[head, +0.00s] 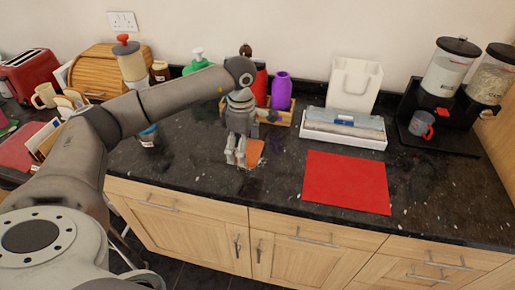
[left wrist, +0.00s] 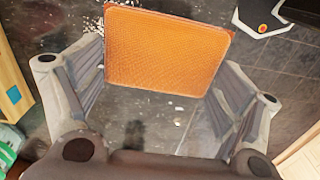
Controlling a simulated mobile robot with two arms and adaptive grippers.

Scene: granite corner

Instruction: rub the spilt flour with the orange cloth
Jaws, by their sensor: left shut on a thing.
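The orange cloth (head: 255,152) is at the dark worktop, left of the red mat. In the left wrist view the cloth (left wrist: 165,48) shows as a flat orange rectangle at the gripper's fingers. My left gripper (head: 236,158) points down and is shut on the cloth, with its fingers spread wide around it. White flecks of spilt flour (left wrist: 178,108) lie on the dark surface around the cloth in the wrist view. The cloth and fingers hide part of the surface, so the full spread of the flour cannot be told. My right gripper is out of view.
A red mat (head: 346,182) lies to the right, near the front edge. Behind it stand a white tray (head: 343,138) and a white bin (head: 354,84). A purple bottle (head: 281,91) stands behind the gripper. Dispensers (head: 449,67) stand far right.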

